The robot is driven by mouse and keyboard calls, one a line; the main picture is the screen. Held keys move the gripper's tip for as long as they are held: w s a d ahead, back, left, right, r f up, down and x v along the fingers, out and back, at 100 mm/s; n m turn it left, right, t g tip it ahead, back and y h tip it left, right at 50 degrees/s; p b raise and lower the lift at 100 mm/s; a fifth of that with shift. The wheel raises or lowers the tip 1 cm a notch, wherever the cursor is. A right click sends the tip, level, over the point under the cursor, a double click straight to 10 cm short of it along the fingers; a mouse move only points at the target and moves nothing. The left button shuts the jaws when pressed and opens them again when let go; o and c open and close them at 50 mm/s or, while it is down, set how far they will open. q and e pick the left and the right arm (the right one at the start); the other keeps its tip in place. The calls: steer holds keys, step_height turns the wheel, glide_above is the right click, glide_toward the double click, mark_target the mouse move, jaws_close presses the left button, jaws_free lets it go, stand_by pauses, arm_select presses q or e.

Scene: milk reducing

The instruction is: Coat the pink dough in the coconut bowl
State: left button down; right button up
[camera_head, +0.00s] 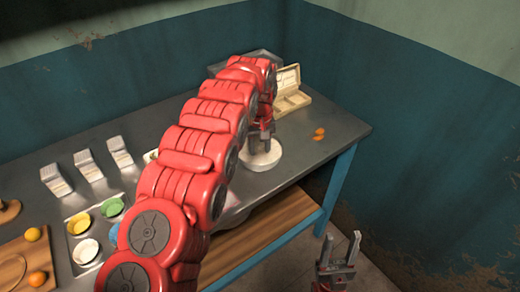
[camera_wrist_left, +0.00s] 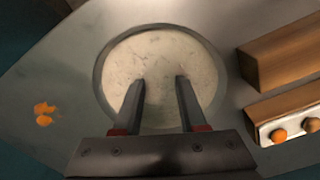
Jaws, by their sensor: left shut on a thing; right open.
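A round white bowl of coconut (camera_head: 262,158) stands on the grey table towards its right end. In the left wrist view its pale, flecked coconut (camera_wrist_left: 165,52) fills the bowl. My left gripper (camera_head: 261,142) reaches down over the bowl. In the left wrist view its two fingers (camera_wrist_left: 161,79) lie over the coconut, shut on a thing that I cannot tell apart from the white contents. I cannot make out any pink dough there. A faint pinkish patch (camera_head: 232,200) shows beside my arm, unclear. My right gripper (camera_head: 342,239) is open and empty, low beyond the table's front edge.
An open beige box (camera_head: 290,98) stands behind the bowl. Orange pieces (camera_head: 319,133) lie to its right. A tray (camera_head: 75,240) with coloured bowls, several white containers (camera_head: 88,165) and a wooden board (camera_head: 22,283) are at the left. My left arm hides the table's middle.

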arm_select(q)
steer(key=shift+s+r+p, duration=0.15)
steer(key=shift+p, duration=0.2)
steer(key=shift+r+p, duration=1.2)
steer(key=shift+r, duration=0.2)
steer(key=shift+r+p, duration=2.25)
steer(key=shift+p, duration=0.05)
step_height(320, 180, up, 4)
steer(key=p, duration=0.4)
